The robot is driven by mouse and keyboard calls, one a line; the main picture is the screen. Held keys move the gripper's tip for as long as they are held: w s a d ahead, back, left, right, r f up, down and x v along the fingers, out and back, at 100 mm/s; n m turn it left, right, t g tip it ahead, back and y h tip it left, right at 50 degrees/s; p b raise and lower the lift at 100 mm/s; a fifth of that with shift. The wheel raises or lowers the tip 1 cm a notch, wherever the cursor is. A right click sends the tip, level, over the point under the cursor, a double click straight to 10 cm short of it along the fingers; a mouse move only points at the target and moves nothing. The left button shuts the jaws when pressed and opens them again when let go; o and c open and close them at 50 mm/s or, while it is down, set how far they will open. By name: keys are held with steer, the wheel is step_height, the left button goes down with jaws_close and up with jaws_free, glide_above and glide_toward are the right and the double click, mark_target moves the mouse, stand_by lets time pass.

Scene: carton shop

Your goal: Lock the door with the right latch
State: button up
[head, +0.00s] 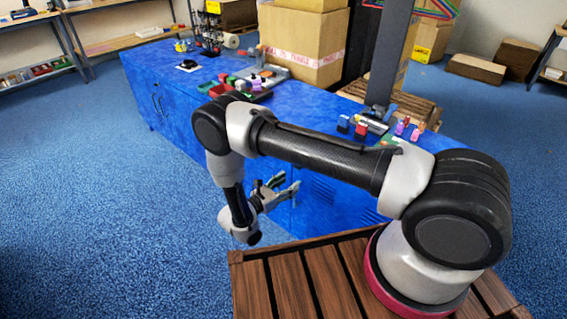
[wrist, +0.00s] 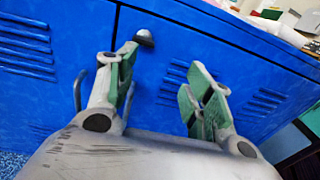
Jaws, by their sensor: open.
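The blue cabinet doors (wrist: 155,75) face my gripper in the wrist view, with a dark vertical seam between them. A small dark, rounded metal piece, apparently the latch (wrist: 145,38), sits near the top of the right door, just beside the seam. My gripper (wrist: 163,72) is open and empty, with green-padded fingers spread before the doors. Its left fingertip appears just below and left of the latch; I cannot tell if they touch. In the head view my gripper (head: 285,184) is beside the cabinet front, and the latch is hidden there.
A curved grey door handle (wrist: 78,90) shows left of the seam; another is partly hidden by my left finger. Louvred vents (wrist: 25,45) mark the doors. Blue floor (head: 110,220) is clear at left.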

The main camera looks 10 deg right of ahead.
steer(key=w+d+r+t, duration=0.1)
steer(key=w+d, duration=0.3)
steer(key=w, duration=0.2)
steer(key=shift+w+d, duration=0.15)
steer(key=shift+d, duration=0.15)
steer(key=shift+r, duration=0.1)
steer(key=shift+c, duration=0.2)
steer(key=c, duration=1)
